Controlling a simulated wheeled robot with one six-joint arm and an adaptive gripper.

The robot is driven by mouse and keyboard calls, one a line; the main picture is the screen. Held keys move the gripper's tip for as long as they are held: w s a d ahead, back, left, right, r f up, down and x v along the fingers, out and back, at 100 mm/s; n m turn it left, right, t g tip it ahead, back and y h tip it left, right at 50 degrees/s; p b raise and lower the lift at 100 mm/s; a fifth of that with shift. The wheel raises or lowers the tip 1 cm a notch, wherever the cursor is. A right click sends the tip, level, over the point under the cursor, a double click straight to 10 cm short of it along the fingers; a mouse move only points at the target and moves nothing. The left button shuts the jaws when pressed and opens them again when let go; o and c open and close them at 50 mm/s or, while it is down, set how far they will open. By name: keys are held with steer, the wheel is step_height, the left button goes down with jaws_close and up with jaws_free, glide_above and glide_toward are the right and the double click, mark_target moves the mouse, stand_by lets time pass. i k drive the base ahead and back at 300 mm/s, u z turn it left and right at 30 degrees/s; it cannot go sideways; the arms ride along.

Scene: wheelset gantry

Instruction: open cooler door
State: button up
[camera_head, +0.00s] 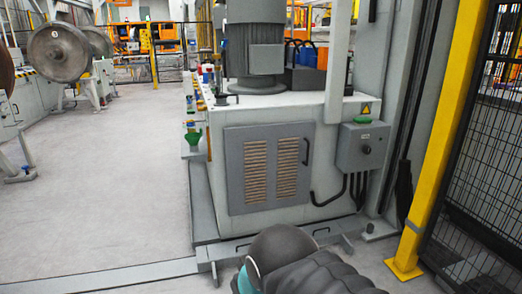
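The cooler door (269,168) is a grey panel with two columns of tan louvre slots, set in the front of a pale grey cabinet (219,150). It looks shut, flush with the cabinet front. A dark curved handle (307,151) sits on its right side, in the upper half. Part of my arm, dark and ribbed with a teal band, shows at the bottom centre, low in front of the cabinet. My gripper is not in view.
A grey control box (362,147) with a green button and cables is right of the door. A yellow post (440,140) and black mesh fence (485,170) stand at right. A low grey floor frame (240,247) runs before the cabinet. Floor at left (100,190) is clear.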

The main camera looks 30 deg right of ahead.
mark_target(269, 166)
steer(key=u, duration=0.2)
steer(key=i, duration=0.65)
steer(key=z, duration=0.55)
steer(key=i, duration=0.7)
steer(key=z, duration=0.7)
